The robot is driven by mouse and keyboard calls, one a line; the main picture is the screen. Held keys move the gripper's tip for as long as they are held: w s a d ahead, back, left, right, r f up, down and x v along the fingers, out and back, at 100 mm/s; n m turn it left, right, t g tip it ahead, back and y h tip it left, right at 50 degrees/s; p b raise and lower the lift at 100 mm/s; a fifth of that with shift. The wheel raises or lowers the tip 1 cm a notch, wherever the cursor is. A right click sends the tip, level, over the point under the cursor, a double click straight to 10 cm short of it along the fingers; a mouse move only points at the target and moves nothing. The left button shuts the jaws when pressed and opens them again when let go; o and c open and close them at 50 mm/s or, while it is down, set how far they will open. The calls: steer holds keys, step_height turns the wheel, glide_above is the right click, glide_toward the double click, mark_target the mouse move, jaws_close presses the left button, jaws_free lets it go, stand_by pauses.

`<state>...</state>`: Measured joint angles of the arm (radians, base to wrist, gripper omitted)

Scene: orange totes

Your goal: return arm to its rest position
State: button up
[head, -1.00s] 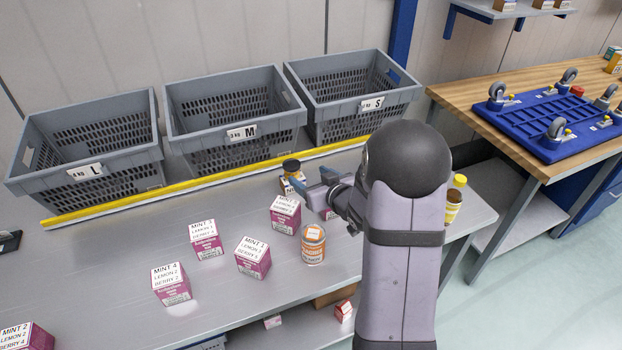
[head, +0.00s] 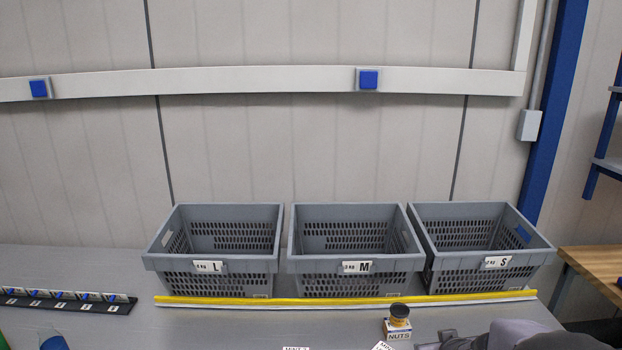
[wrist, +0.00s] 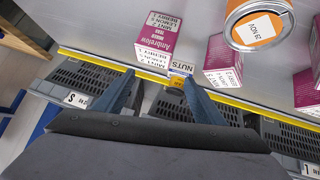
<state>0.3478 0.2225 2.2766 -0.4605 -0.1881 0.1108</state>
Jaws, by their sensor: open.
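My gripper (wrist: 162,92) is open and empty in the wrist view, its two blue-grey fingers spread apart. Past the fingertips is a small white NUTS box (wrist: 181,68), beside a pink and white carton (wrist: 160,38). In the head view my arm (head: 520,336) shows only at the bottom right edge, and most of it is out of frame. The NUTS box (head: 397,330) stands left of it, with a dark-lidded jar (head: 399,312) on or just behind it.
Three grey crates labelled L (head: 209,281), M (head: 355,281) and S (head: 490,278) stand behind a yellow strip (head: 330,300). A tin (wrist: 258,22) and more cartons (wrist: 216,62) stand near my gripper. A wooden bench (head: 600,268) is at the right.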

steer(key=s+a+f+g, duration=0.1)
steer(key=s+a+g, duration=0.2)
steer(key=s+a, duration=0.2)
steer(key=s+a+f+g+y, duration=0.1)
steer(key=s+a, duration=0.4)
steer(key=s, duration=0.6)
steer(key=s+a+f+g+y+b, duration=0.1)
steer(key=s+a+f+g, duration=0.2)
steer(key=s, duration=0.6)
steer(key=shift+a+f+g, duration=0.15)
steer(key=shift+a+g, duration=0.75)
steer(key=shift+g, duration=0.2)
